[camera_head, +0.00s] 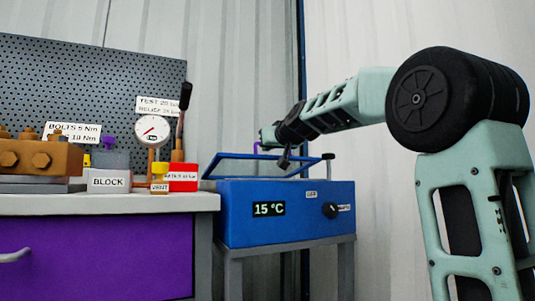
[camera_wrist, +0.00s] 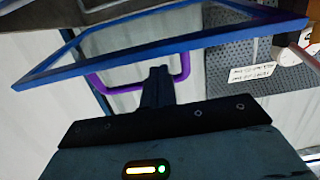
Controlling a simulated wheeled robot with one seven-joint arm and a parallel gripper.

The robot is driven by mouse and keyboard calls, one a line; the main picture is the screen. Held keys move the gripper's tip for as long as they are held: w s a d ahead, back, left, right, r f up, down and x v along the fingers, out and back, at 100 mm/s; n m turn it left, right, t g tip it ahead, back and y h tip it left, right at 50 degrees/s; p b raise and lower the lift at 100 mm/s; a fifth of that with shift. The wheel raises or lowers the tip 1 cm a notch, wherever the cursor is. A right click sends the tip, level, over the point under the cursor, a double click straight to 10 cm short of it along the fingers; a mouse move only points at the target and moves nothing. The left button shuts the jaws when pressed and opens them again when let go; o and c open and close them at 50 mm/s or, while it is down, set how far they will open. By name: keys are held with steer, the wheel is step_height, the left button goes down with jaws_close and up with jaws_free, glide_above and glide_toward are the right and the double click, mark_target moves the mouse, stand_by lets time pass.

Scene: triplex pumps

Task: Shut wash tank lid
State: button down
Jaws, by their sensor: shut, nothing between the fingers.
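The wash tank (camera_head: 285,228) is a blue box on a grey stand, with a 15 °C display and a black knob on its front. Its lid (camera_head: 225,156), a blue frame with a clear pane, is tilted up above the tank, not flat on it. In the wrist view the lid frame (camera_wrist: 220,41) crosses the upper picture. A purple handle (camera_wrist: 185,65) is on the lid. My gripper (camera_wrist: 157,72) is shut and empty, with its fingertips close to the handle; I cannot tell if they touch. In the head view my arm hides part of the lid.
Left of the tank is a bench with a purple drawer (camera_head: 95,258). On it stand a brass-coloured block (camera_head: 38,157), a grey BLOCK container (camera_head: 108,180), a gauge (camera_head: 152,130) and red and yellow containers. A perforated board and corrugated wall stand behind.

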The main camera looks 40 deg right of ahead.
steer(key=shift+s+a+f+b, duration=0.1)
steer(key=shift+s+f+b, duration=0.2)
steer(key=shift+f+b, duration=0.65)
steer(key=shift+r, duration=0.1)
steer(key=shift+s, duration=0.1)
